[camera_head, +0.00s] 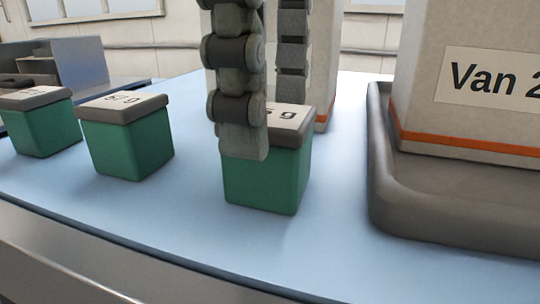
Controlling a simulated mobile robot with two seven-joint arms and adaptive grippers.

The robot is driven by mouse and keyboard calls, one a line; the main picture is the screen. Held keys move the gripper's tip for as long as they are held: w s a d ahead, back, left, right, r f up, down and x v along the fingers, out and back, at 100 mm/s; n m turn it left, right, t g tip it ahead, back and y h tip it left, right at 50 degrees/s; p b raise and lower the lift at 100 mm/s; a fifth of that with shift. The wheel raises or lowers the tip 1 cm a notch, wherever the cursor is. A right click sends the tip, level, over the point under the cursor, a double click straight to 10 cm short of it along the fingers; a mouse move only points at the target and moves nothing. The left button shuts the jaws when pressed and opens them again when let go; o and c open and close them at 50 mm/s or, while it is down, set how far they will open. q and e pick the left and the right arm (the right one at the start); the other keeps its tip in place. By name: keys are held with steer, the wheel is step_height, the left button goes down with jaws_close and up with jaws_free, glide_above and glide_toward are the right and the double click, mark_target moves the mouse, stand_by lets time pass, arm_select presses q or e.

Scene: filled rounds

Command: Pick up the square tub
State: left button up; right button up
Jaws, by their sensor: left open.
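Three square green tubs with grey lids and white weight labels stand upright on the light blue table. One tub (267,186) is in the middle, a second tub (132,146) is left of it, and a third tub (44,128) is at the far left. My left gripper (268,135) points down at the middle tub. Its nearer finger hides part of that tub's lid and front face, and its other finger shows behind. The fingers are apart. I cannot tell whether either finger touches the tub. My right gripper does not show.
A grey tray (380,200) on the right holds a large pale box (430,95) with an orange stripe, labelled "Van 2". Another pale box (324,60) stands behind my gripper. A grey-blue container (80,62) is at the back left. The light blue table (190,215) is bare in front of the tubs.

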mark_target(270, 113)
arm_select(q)
step_height(270, 113, down, 3)
steer(key=shift+w+a+f, duration=0.1)
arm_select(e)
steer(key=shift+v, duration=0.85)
arm_select(q)
steer(key=shift+c, duration=0.3)
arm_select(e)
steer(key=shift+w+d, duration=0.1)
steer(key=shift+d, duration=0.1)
arm_select(q)
steer(key=c, duration=1.2)
steer(key=shift+c, duration=0.2)
